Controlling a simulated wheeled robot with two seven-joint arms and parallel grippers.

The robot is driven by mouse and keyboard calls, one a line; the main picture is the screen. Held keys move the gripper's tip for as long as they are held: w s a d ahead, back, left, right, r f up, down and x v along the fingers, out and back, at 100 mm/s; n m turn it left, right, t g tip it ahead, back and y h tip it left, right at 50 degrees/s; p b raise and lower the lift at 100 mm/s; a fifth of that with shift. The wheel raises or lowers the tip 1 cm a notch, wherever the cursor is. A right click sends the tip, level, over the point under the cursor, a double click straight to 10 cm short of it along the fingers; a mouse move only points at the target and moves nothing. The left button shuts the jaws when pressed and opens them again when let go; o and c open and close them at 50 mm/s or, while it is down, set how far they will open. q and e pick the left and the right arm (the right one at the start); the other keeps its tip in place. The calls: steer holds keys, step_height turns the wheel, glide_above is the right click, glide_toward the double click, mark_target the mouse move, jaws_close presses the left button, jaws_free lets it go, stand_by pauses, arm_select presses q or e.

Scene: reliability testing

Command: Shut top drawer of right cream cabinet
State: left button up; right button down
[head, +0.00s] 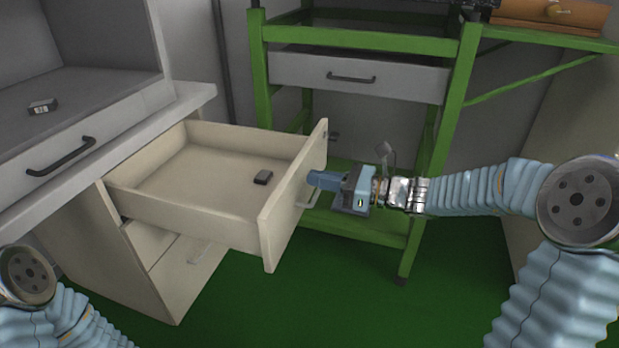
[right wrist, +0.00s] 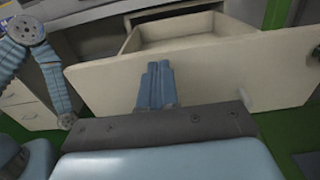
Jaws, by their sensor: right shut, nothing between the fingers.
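The cream cabinet (head: 165,265) stands under the grey worktop at the left in the head view. Its top drawer (head: 205,170) is pulled far out, with a small dark block (head: 263,177) inside. My right gripper (head: 312,179) is shut and empty, with its fingertips at the outer face of the drawer front, by the handle (head: 312,196). In the right wrist view the shut fingers (right wrist: 157,68) point at the drawer front (right wrist: 220,75); I cannot tell whether they touch it. My left arm shows at the lower left, but its gripper is out of view.
A green-framed bench (head: 455,110) with a grey drawer (head: 360,74) stands behind my right arm. A lower cream drawer (head: 190,258) sits beneath the open one. A grey drawer with a dark handle (head: 62,157) is at the left. The green floor in front is clear.

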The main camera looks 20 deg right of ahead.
steer(key=shift+x, duration=1.25)
